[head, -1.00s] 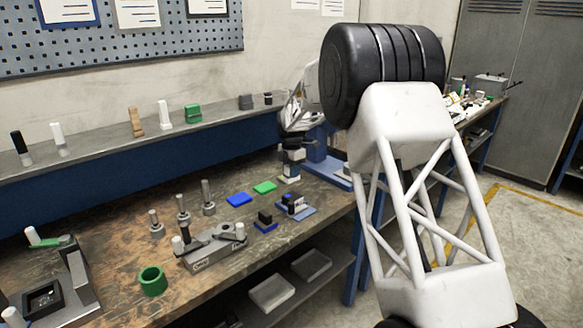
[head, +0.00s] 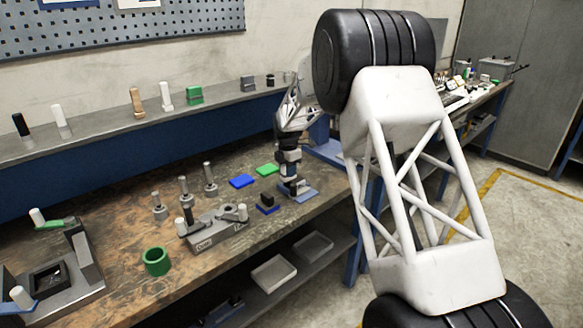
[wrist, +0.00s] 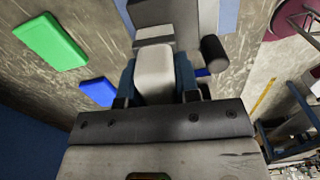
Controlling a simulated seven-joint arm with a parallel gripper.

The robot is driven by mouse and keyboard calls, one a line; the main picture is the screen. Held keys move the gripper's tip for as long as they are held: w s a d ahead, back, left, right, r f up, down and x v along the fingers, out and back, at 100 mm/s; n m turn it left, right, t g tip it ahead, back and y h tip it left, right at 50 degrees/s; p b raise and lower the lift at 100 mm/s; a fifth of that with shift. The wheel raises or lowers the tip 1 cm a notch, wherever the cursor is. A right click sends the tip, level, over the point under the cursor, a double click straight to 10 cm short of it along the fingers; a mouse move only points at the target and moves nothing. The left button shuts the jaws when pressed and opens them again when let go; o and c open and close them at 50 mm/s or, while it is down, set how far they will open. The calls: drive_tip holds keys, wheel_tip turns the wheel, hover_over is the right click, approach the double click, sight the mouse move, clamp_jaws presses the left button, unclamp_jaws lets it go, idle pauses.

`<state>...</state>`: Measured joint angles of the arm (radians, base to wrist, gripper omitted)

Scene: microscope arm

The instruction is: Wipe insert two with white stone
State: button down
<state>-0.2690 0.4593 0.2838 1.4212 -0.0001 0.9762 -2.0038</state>
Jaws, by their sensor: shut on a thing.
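In the wrist view, a pale off-white block (wrist: 155,68), which looks like the white stone, sits between the blue-sided fingers of my gripper (wrist: 157,84). My gripper is shut on it. In the head view my gripper (head: 290,183) points down over a blue-based fixture (head: 309,193) near the bench's right front. A grey stepped part (wrist: 165,16) lies beyond the stone in the wrist view. I cannot tell which part is insert two, or whether the stone touches it; the contact area is hidden.
A small black-topped blue block (head: 267,204) stands left of the fixture. A blue pad (head: 242,181) and a green pad (head: 266,170) lie behind. A shelf (head: 110,128) runs behind.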

drive_tip(key=shift+s+a, duration=0.35)
drive_tip(key=shift+s, duration=0.05)
drive_tip(key=shift+w+d, duration=1.45)
drive_tip(key=shift+a+r, duration=0.1)
drive_tip(key=shift+r, duration=4)
drive_tip(key=shift+s, duration=0.1)
